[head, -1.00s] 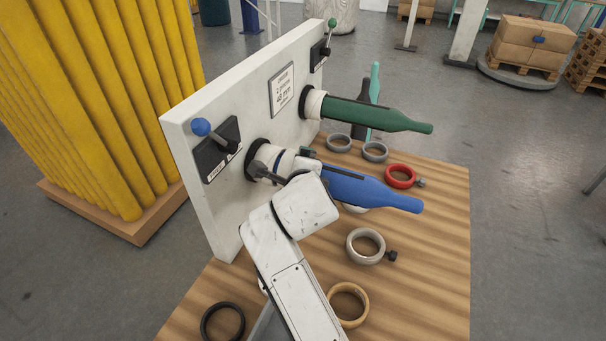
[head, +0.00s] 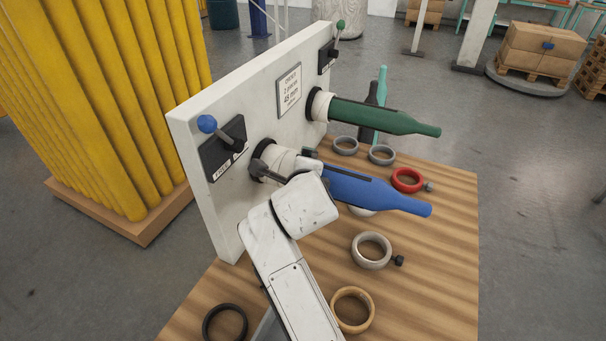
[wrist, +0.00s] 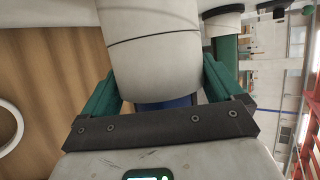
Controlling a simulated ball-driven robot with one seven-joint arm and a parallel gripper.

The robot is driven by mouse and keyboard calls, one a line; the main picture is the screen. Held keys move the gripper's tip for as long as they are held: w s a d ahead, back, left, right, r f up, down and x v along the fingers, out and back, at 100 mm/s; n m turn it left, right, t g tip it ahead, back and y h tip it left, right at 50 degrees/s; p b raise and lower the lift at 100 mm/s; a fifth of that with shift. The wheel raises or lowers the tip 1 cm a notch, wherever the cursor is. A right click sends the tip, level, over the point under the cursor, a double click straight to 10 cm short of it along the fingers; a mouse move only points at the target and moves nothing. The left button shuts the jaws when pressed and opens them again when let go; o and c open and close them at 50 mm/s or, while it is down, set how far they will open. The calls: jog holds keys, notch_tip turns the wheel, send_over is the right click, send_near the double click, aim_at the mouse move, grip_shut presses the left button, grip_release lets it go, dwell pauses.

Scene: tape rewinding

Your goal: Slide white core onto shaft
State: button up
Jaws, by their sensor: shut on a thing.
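The white core (head: 287,161) is around the base of the blue shaft (head: 375,190) in the head view, close against the dark flange on the white panel (head: 203,140). In the wrist view the white core (wrist: 155,75) fills the space between my green fingers, and a bit of the blue shaft (wrist: 165,103) shows below it. A seam separates the core from another white piece (wrist: 145,15) beyond it. My gripper (wrist: 160,70) is shut on the core. In the head view my wrist hides part of the core and shaft.
A green shaft (head: 385,118) with a white collar (head: 322,106) projects from the panel behind. A blue-knobbed lever (head: 207,124) is at the panel's left. Grey, red (head: 407,180), beige (head: 371,250), tan (head: 352,310) and black rings lie on the wooden table (head: 440,270).

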jog(key=o, duration=0.7)
jog(key=v, duration=1)
jog(key=shift+s+r+b, duration=0.25)
jog(key=shift+s+b, duration=0.1)
jog(key=shift+b, duration=0.05)
